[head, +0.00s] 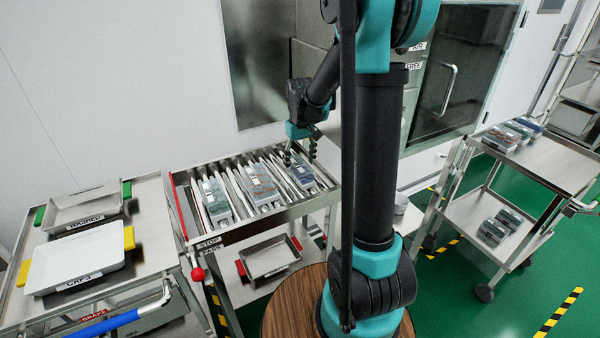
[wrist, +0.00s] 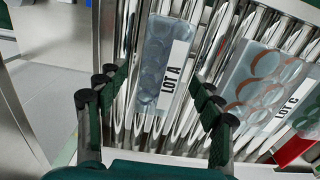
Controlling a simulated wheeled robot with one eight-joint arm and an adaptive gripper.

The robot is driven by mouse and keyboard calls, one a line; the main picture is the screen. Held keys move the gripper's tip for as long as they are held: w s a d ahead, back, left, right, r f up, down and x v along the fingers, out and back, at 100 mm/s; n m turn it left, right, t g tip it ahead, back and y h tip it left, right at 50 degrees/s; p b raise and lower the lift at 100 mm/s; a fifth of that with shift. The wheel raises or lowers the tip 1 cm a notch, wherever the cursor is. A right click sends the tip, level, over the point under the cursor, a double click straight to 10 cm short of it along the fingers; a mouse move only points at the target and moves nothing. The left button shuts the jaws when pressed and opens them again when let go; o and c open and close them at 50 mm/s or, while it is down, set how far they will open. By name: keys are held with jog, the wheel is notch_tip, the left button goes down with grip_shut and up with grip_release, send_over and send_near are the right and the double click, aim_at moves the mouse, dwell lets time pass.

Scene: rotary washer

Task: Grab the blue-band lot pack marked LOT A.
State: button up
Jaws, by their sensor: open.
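The LOT A pack (wrist: 155,60) is a clear pack with blue-grey round contents and a white label strip, lying on the metal rollers in the wrist view. My gripper (wrist: 155,88) is open, with one dark finger on each side of the pack's near part. Nothing is gripped, and I cannot tell how high the fingers are above the rollers. In the head view my gripper (head: 301,150) is over the back of the rightmost pack (head: 298,173) on the roller rack. Labels there are too small to read. No blue band is clearly distinguishable.
A LOT C pack (wrist: 262,85) with orange-brown rings lies to the right in the wrist view. A white tray (head: 80,258) stands on the left cart. More packs lie on the right cart (head: 550,165).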

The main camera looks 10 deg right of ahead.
jog(key=shift+f, duration=1.2)
jog(key=shift+c, duration=0.6)
jog(key=c, duration=1.2)
